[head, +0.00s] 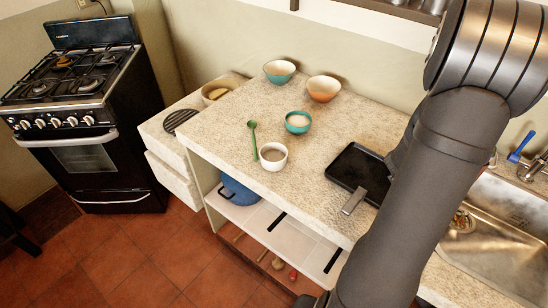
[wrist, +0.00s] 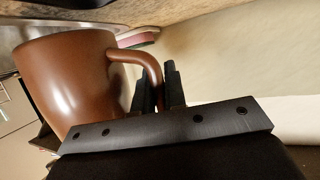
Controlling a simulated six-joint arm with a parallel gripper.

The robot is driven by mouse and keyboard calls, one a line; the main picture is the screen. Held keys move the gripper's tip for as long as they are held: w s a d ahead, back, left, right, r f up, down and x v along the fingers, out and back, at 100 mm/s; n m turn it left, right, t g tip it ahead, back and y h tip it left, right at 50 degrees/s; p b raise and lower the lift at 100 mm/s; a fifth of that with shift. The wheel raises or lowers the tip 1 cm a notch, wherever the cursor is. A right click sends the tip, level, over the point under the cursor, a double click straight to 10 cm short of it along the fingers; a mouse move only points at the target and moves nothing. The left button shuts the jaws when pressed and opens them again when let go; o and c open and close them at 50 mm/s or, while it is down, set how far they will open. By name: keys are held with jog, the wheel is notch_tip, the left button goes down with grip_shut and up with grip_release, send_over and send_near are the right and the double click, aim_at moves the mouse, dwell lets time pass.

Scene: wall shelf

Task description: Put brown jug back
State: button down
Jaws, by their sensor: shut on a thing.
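The brown jug (wrist: 72,75) is large in the left half of the wrist view. Its handle (wrist: 135,57) curves out to the right. My gripper (wrist: 158,80) is shut on the handle, with one dark finger on each side of it. The jug's lower part is hidden behind the gripper's body. In the head view my arm fills the right side, and neither the gripper nor the jug can be made out there.
A wall shelf (head: 395,10) shows at the top of the head view. The stone counter (head: 215,125) holds several bowls, a white cup (head: 273,157), a green spoon (head: 253,138) and a black pan (head: 358,170). A sink (head: 500,250) lies at right, a stove (head: 75,90) at left.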

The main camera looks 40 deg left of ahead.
jog(key=s+a+r+n+g+y, duration=0.1)
jog(key=a+r+n+y, duration=0.25)
jog(key=a, duration=0.85)
jog(key=a+r+n+g+y, duration=0.1)
jog(key=a+r+n+y, duration=0.3)
jog(key=a, duration=0.8)
jog(key=s+a+r+n+g+y, duration=0.1)
jog(key=a+r+n+y, duration=0.35)
jog(key=a, duration=0.75)
jog(key=s+a+f+n+g+y, duration=0.25)
jog(key=s+a+n+g, duration=0.35)
jog(key=s+a, duration=0.55)
jog(key=s+a+f+n+g+y, duration=0.1)
jog(key=s+a+n+g+y, duration=0.2)
jog(key=s+a+n+g, duration=0.55)
jog(key=shift+s+a+f+m+t, duration=0.35)
jog(key=shift+s+a+f+m, duration=0.15)
jog(key=shift+s+a+f, duration=1.25)
jog(key=shift+s+a+f+m+t, duration=0.35)
jog(key=shift+s+a+f+m, duration=0.1)
jog(key=shift+s+a+f, duration=1.25)
jog(key=shift+s+a+f+m+t, duration=0.35)
jog(key=shift+s+a+f+m, duration=0.15)
jog(key=shift+s+a+f, duration=1.25)
jog(key=shift+d+f, duration=0.15)
jog(key=shift+f, duration=0.15)
jog(key=c, duration=1.5)
grip_release()
